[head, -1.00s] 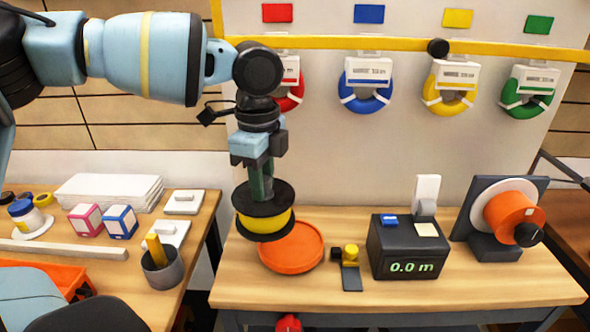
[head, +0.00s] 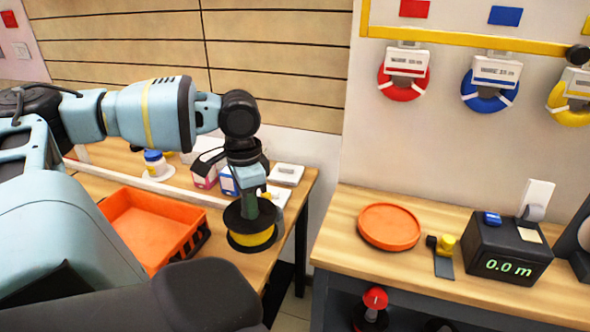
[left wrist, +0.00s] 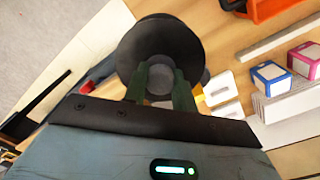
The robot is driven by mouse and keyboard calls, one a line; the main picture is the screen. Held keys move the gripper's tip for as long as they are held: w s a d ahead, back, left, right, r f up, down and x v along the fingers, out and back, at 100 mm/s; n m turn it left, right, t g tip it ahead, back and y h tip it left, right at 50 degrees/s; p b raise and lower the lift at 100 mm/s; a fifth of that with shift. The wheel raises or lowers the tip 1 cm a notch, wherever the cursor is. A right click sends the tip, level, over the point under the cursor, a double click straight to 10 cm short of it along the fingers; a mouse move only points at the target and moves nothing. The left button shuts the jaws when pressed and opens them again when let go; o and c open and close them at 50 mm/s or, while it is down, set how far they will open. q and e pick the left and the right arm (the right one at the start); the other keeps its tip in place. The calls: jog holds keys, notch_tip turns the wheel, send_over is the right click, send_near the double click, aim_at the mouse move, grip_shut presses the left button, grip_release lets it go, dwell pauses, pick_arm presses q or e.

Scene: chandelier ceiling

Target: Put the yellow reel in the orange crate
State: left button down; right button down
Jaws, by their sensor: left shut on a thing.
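The yellow reel (head: 250,239) has black flanges and hangs upright below my left gripper (head: 252,207), which is shut on its top middle. In the left wrist view the reel's dark round flange (left wrist: 160,45) faces me, with the fingers of the gripper (left wrist: 160,85) at its centre. The orange crate (head: 197,237) stands on the left bench. Its inside looks empty where I can see it. The reel is to the right of the crate, apart from it, near the bench's right edge. Part of the crate also shows in the left wrist view (left wrist: 270,10). My right gripper is not in view.
A round orange tray (head: 390,227), a black meter box (head: 505,252) and a small yellow-topped device (head: 445,246) are on the right bench. A gap separates the benches. Pink and blue boxes (head: 228,181) and a white-and-blue jar (head: 155,163) stand behind the crate.

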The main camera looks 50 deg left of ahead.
aim_at(260, 228)
pick_arm(q)
jog(key=d+f, duration=0.1)
jog(key=d+f+n, duration=0.1)
jog(key=d+f, duration=0.1)
jog(key=s+d+f+n, duration=0.1)
jog(key=d+f, duration=0.1)
jog(key=shift+f, duration=0.15)
jog(key=w+d+f+n, duration=0.1)
jog(key=w+d, duration=0.1)
jog(key=d, duration=1.9)
jog(key=shift+w+f, duration=0.2)
jog(key=shift+s+a, duration=0.1)
jog(key=shift+a, duration=0.05)
